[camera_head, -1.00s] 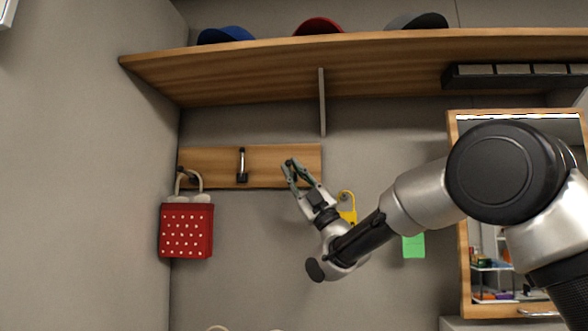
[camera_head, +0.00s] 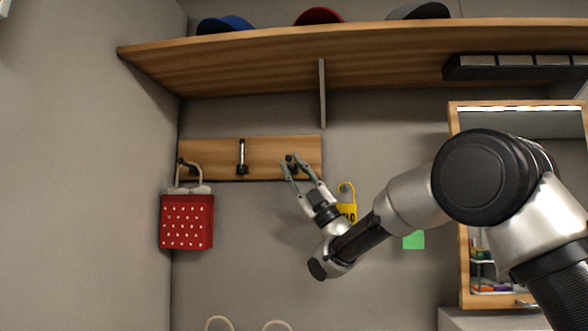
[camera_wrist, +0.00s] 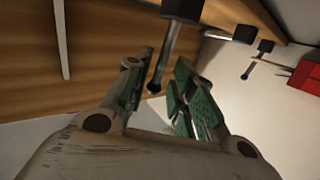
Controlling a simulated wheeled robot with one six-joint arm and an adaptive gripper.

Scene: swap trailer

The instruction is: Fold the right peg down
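The right peg (camera_wrist: 165,55) shows in the wrist view as a dark metal bar reaching from a black block at the top edge. In the head view the right peg (camera_head: 292,160) is mostly hidden by my fingers, near the right end of the wooden board (camera_head: 265,152). My gripper (camera_wrist: 160,82) is open, with one green-padded finger on each side of the bar. The bar's free end lies between the fingertips, and I see a gap on the right side. In the head view my gripper (camera_head: 291,164) reaches up from the lower right.
The middle peg (camera_head: 242,157) stands upright against the board. A red dotted bag (camera_head: 187,222) hangs from the left peg. A yellow tag (camera_head: 347,205) hangs right of my gripper. The wooden shelf (camera_head: 390,50) with caps is above; a mirror cabinet (camera_head: 455,200) is at the right.

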